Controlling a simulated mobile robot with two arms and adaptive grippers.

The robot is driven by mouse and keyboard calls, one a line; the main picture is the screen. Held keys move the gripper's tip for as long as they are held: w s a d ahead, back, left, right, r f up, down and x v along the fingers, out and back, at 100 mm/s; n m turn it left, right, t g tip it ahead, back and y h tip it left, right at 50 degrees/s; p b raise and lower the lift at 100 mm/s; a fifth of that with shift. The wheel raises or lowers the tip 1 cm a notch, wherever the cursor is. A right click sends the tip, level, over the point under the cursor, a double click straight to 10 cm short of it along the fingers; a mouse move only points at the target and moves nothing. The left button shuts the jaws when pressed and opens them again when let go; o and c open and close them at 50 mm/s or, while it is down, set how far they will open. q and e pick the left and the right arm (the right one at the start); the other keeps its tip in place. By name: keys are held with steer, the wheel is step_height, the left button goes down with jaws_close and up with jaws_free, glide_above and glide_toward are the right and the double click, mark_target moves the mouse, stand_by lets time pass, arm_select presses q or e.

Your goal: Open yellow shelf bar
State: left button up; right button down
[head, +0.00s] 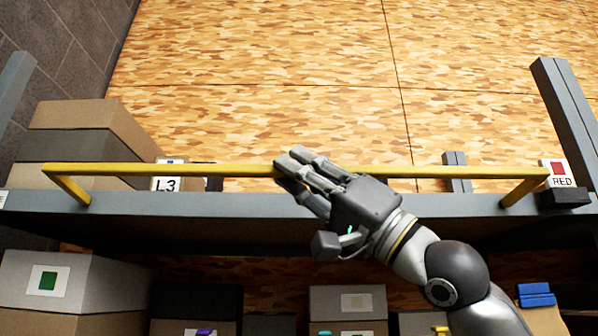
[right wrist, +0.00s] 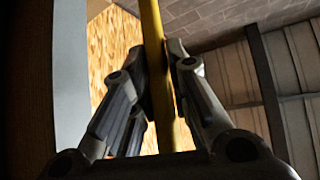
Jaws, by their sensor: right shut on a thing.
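The yellow bar (head: 410,171) runs across the front of a grey shelf beam (head: 240,204) in the head view. Its two bent ends meet the beam at left and right, and the bar stands out from the beam. My right gripper (head: 290,163) is shut on the bar a little left of its middle. In the right wrist view the bar (right wrist: 152,30) passes between the two fingers of the gripper (right wrist: 160,70). My left gripper is in neither view.
Stacked boxes (head: 85,125) stand at the left. More boxes (head: 50,280) stand below the beam. Grey uprights (head: 565,100) rise at both sides. The wood-patterned surface (head: 260,60) beyond is clear.

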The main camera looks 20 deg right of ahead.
steer(key=shift+w+f, duration=0.1)
steer(key=shift+f, duration=0.05)
steer(key=c, duration=1.4)
jaws_free()
steer(key=shift+c, duration=0.2)
steer(key=shift+d, duration=0.1)
steer(key=v, duration=1.2)
